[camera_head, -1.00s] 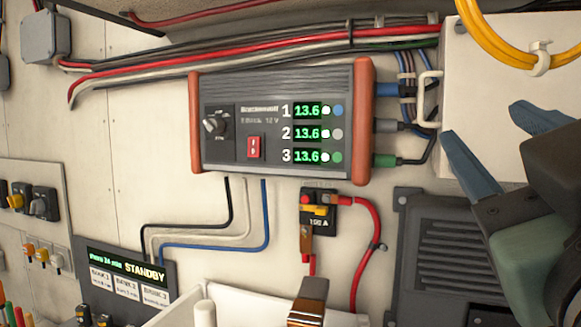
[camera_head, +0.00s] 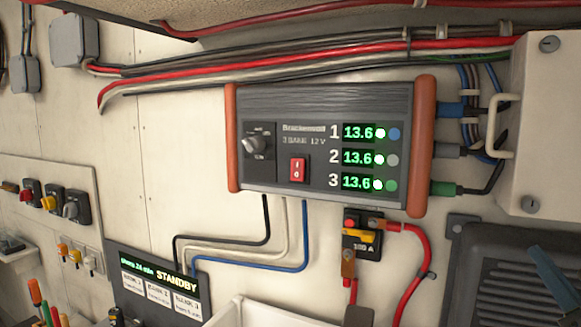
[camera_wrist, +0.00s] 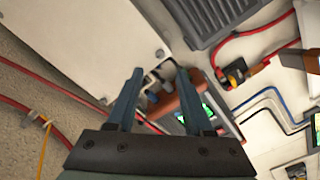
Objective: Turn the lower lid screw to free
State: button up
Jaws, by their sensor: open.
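A white box lid (camera_head: 515,125) stands at the right edge of the head view, with a looped handle (camera_head: 497,125) on its left side. The lower lid screw (camera_head: 531,204), a round grey slotted head, sits near the lid's lower left corner. A similar upper screw (camera_head: 549,44) is above it. In the wrist view a screw head (camera_wrist: 160,54), apparently the lower one, shows on the lid (camera_wrist: 105,45) between and beyond my fingertips. My gripper (camera_wrist: 158,72) is open and empty, with no visible contact. In the head view only a blue finger (camera_head: 562,272) shows, at lower right.
A charger (camera_head: 325,140) with orange ends and cables to its right is left of the lid. A dark ribbed vent panel (camera_head: 520,285) lies below the lid. A fuse (camera_head: 362,235) with a red cable hangs below the charger.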

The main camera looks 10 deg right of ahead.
aim_at(533, 208)
jog(key=p+x, duration=0.3)
jog(key=x, duration=0.5)
jog(key=shift+w+d, duration=0.15)
jog(key=shift+w, duration=0.2)
grip_shut()
